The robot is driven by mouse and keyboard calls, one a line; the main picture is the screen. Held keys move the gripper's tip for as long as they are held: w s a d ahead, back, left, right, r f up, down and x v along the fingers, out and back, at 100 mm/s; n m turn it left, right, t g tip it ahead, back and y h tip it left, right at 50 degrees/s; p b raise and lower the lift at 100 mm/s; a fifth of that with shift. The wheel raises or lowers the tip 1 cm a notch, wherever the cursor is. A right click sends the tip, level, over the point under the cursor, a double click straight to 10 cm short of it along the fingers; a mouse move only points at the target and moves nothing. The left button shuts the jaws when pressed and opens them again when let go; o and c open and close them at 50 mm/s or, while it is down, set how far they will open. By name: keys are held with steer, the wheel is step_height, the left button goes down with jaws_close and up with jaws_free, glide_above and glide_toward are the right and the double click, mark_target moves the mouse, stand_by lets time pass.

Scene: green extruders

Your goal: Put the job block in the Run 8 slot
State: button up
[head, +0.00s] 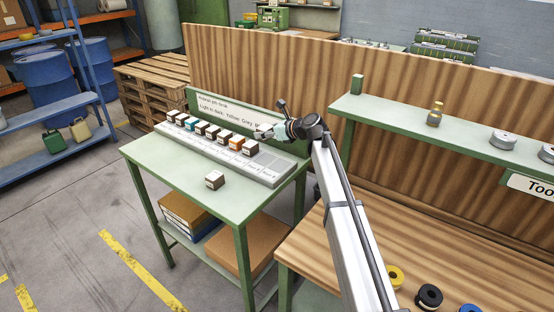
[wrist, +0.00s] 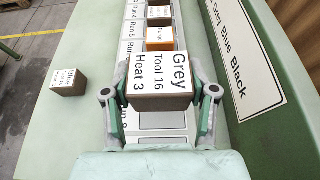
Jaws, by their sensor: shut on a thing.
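My gripper (wrist: 158,100) is shut on a brown job block (wrist: 160,103) with a white top label reading "Grey, Tool 16, Heat 3". It holds the block over the slotted rack (wrist: 162,145). In the head view my gripper (head: 268,133) is over the back edge of the rack (head: 272,178), near its right part. Empty slots show below the held block in the wrist view. The Run 8 label (wrist: 123,154) is partly hidden by my gripper. An orange block (wrist: 159,40) stands in the rack beyond the held block.
A loose brown block (head: 214,180) with a white label lies on the green table (head: 170,165) in front of the rack. Several blocks fill the left part of the rack.

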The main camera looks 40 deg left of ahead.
steer(key=f, duration=0.4)
steer(key=f+p, duration=0.1)
steer(key=f, duration=0.1)
steer(key=shift+a, duration=0.3)
steer(key=shift+f+p, duration=0.5)
steer(key=shift+f, duration=1.3)
steer(key=o, duration=1.2)
steer(key=shift+f, duration=0.15)
steer(key=shift+d, duration=0.1)
steer(key=shift+d+r, duration=0.15)
steer(key=shift+r, duration=0.05)
steer(key=b+v, duration=0.2)
steer(key=v, duration=0.9)
steer(key=shift+d+r+b, duration=0.2)
steer(key=shift+d+b, duration=0.1)
